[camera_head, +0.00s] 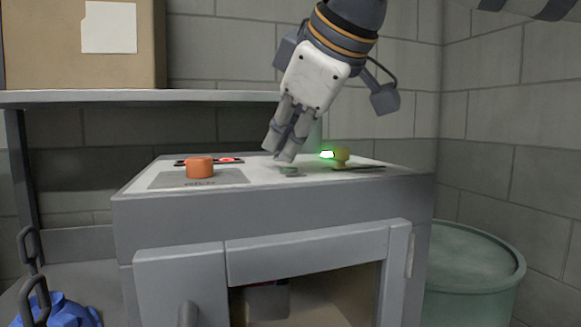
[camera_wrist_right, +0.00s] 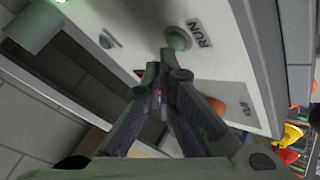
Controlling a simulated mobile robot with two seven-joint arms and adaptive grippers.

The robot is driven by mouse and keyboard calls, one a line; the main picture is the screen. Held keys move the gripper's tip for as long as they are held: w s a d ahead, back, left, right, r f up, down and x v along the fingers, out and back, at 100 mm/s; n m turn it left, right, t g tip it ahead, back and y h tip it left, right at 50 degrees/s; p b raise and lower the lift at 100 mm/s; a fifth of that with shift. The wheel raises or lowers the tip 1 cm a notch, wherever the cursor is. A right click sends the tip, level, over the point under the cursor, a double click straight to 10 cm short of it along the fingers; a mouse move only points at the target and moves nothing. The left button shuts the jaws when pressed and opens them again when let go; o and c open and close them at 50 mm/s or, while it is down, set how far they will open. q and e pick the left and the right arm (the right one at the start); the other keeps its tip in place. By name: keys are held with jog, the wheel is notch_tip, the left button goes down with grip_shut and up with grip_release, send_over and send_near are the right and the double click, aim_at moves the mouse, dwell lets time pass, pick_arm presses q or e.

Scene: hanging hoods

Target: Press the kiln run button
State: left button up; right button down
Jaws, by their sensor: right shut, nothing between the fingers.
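The kiln (camera_head: 170,225) is a grey box with a light control panel on top. My right gripper (camera_head: 278,152) is shut and empty, pointing down over the panel. It also shows in the wrist view (camera_wrist_right: 166,68). A gap seems to remain between fingertips and button. My left gripper is not in view.
An orange button (camera_head: 200,167) stands left on the panel, near a red light (camera_head: 226,160). A green light (camera_head: 327,154) glows beside a yellowish knob (camera_head: 342,153). A shelf (camera_head: 60,97) bears a cardboard box (camera_head: 35,45). A green drum (camera_head: 470,265) stands right.

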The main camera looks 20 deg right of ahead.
aim_at(285, 168)
jog(key=shift+f, duration=0.5)
dwell(0.8)
jog(key=shift+r, duration=0.85)
jog(key=shift+r, duration=2.5)
